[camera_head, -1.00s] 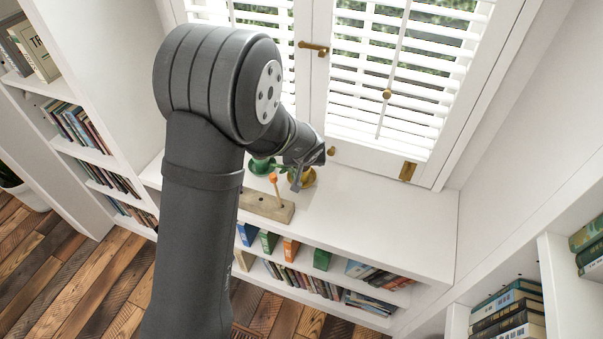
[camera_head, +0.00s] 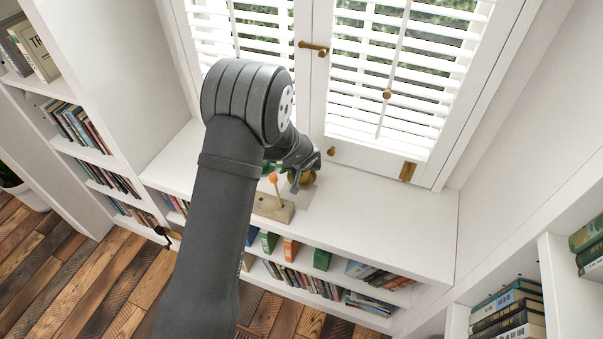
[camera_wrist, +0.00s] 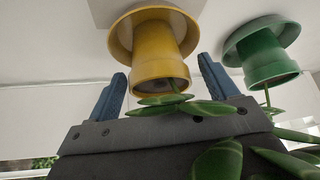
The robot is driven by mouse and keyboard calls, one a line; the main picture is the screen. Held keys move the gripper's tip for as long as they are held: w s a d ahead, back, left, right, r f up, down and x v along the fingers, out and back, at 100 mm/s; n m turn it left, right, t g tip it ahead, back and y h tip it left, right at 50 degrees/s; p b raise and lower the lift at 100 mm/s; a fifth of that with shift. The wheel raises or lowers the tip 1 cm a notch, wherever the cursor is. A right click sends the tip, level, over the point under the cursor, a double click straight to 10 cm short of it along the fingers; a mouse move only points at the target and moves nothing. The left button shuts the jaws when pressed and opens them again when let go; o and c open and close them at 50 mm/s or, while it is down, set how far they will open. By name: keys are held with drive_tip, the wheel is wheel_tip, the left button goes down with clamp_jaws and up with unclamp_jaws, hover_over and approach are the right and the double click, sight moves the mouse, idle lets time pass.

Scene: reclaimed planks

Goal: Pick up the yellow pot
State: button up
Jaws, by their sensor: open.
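The yellow pot (camera_wrist: 158,45) has a wide saucer and a green leafy plant, and looks upside down in the wrist view. In the head view only a bit of the yellow pot (camera_head: 307,181) shows beside my gripper (camera_head: 297,184), on the white shelf top. In the wrist view, the blue fingers of my gripper (camera_wrist: 161,80) are open, one on each side of the pot's rim. There are visible gaps between the fingers and the pot. Nothing is gripped. In the head view my arm hides much of the pot.
A green pot (camera_wrist: 266,55) with a plant stands close to the yellow one, just beyond one finger. A wooden block (camera_head: 268,207) with an orange-topped peg sits near the front edge of the shelf top (camera_head: 380,215). The shelf top is clear to the right. Shuttered windows stand behind.

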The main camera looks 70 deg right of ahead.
drive_tip(key=c, duration=1.3)
drive_tip(key=shift+r, duration=0.1)
drive_tip(key=shift+c, duration=0.2)
drive_tip(key=shift+r, duration=0.4)
drive_tip(key=r, duration=0.3)
drive_tip(key=shift+s+a+r, duration=0.1)
drive_tip(key=shift+s+r, duration=0.25)
drive_tip(key=s+a+r, duration=0.4)
drive_tip(key=s+r, duration=0.5)
drive_tip(key=s, duration=0.1)
drive_tip(key=shift+a+r, duration=0.15)
drive_tip(key=shift+r, duration=0.05)
